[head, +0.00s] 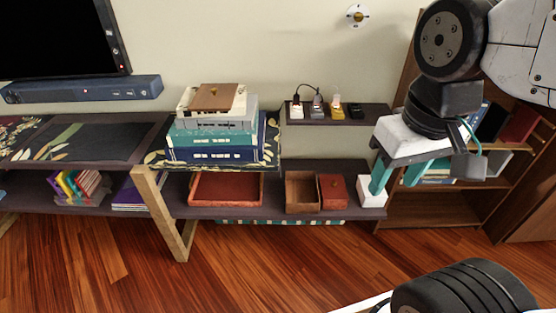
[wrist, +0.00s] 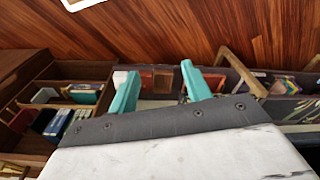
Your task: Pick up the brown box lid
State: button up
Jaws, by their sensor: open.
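A flat brown lid (head: 215,97) with a small knob lies on top of a stack of boxes and books on the low shelf unit in the head view. An open brown box (head: 300,191) stands on the lower shelf, right of the stack. My gripper (head: 392,187) is open and empty, well to the right of the lid, in front of the bookcase. In the wrist view, its two teal fingers (wrist: 160,70) stand apart with nothing between them. I cannot make out the lid in the wrist view.
Beside the open box is a small red-brown box (head: 333,192), and a red-brown tray (head: 226,190) lies to its left. Several small items sit on the upper shelf (head: 335,118). A wooden leg (head: 165,215) stands in front of the shelves. The wooden floor (head: 270,265) is clear.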

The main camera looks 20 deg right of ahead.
aim_at(210, 97)
jog(key=u, duration=0.4)
jog(key=i, duration=0.45)
jog(key=u, duration=0.7)
jog(key=i, duration=0.75)
jog(key=z, duration=0.75)
jog(key=i, duration=0.7)
jog(key=z, duration=0.8)
